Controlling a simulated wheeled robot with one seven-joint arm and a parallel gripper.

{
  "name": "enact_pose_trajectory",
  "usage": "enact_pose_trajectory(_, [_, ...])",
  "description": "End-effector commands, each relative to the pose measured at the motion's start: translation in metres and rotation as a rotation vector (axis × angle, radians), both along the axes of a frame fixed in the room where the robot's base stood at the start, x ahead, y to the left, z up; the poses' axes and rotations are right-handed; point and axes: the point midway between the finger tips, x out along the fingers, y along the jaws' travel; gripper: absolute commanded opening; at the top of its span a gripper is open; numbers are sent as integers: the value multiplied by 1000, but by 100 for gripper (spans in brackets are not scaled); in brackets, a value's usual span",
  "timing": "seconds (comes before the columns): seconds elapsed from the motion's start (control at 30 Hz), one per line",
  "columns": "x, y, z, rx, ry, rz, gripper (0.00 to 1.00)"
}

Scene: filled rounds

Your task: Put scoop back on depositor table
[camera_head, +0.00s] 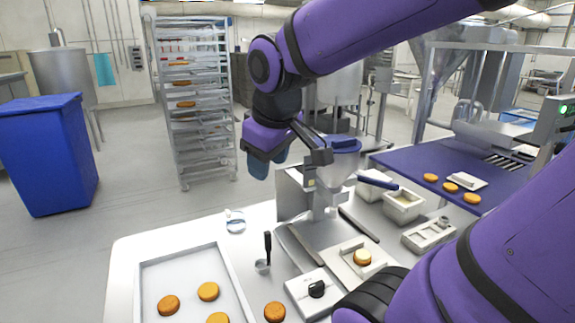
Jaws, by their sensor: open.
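A small scoop (263,265) with a black upright handle is on the white depositor table (130,250), left of the depositor (325,205). A blue-handled tool (378,183) rests across a pale tub to the right of the depositor; I cannot tell whether it is also a scoop. My gripper (318,150) is open, with nothing seen in it, beside the blue-rimmed hopper (345,148) on top of the depositor. It is well above the black-handled scoop and apart from it. My arm hides part of the table's right side.
A tray (147,270) with several orange rounds fills the table's front left. A filled round (362,257) sits under the depositor. A control box (313,292) stands in front. A purple conveyor (420,163) is at right; a blue bin (45,150) and rack (195,100) stand behind.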

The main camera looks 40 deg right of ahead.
Motion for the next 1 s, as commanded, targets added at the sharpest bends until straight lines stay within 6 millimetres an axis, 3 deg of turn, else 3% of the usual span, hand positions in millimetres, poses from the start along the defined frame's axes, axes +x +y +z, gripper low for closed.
enact_pose_trajectory(0.1, [-31,10,12,72,-61,-85,46])
enact_pose_trajectory(0.33, [-66,18,19,181,-118,-195,46])
enact_pose_trajectory(1.0, [-72,20,19,203,-125,-216,46])
